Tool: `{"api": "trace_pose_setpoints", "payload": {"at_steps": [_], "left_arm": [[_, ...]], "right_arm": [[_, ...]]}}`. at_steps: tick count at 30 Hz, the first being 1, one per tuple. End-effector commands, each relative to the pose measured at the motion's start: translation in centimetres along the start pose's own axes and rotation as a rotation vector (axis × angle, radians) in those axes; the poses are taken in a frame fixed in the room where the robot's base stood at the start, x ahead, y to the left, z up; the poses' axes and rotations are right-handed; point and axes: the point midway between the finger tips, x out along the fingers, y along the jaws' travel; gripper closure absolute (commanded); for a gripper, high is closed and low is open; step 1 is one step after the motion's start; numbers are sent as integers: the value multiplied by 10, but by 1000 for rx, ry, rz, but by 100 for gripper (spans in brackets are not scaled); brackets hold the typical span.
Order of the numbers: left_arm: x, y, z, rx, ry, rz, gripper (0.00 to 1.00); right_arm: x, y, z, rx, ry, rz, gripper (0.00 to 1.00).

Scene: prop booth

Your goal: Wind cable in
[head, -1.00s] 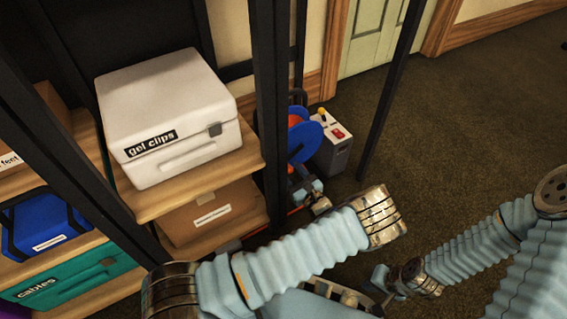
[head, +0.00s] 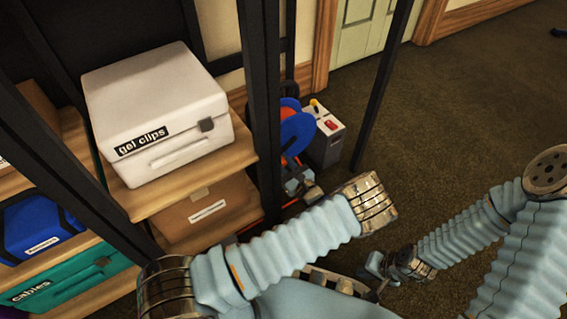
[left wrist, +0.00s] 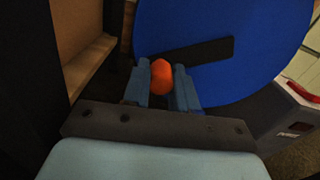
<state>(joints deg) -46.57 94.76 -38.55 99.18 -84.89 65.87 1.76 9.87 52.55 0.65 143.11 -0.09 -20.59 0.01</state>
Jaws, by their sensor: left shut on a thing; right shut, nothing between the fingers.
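The blue cable reel (head: 300,128) stands on the floor behind a black post, partly hidden by it. In the left wrist view the blue reel disc (left wrist: 230,80) fills the upper right, with a black crank bar (left wrist: 198,60) across it. The crank's orange knob (left wrist: 161,77) sits between the fingers of my left gripper (left wrist: 161,85), which is shut on it. My left gripper also shows small in the head view (head: 301,180), just below the reel. My right gripper (head: 374,268) is shut and empty, low in the picture, apart from the reel.
A grey box (head: 324,142) with a red switch stands right beside the reel. Black posts (head: 262,120) and (head: 385,80) frame it. Wooden shelves at left hold a white "gel clips" case (head: 150,100), a blue case (head: 38,225) and a teal "cables" case (head: 75,278).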

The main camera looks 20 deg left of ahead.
Motion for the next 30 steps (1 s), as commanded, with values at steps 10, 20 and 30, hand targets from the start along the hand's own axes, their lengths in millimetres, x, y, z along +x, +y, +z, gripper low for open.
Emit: {"api": "trace_pose_setpoints", "payload": {"at_steps": [10, 20, 30], "left_arm": [[-1, 4, 8, 123, 0, 0, 100], [0, 4, 8, 123, -1, 0, 47], [-3, 3, 8, 122, 0, 2, 47]], "right_arm": [[-10, -4, 0, -1, -3, 0, 100], [-10, -4, 0, -1, -3, 0, 100], [-10, -4, 0, -1, -3, 0, 100]]}}
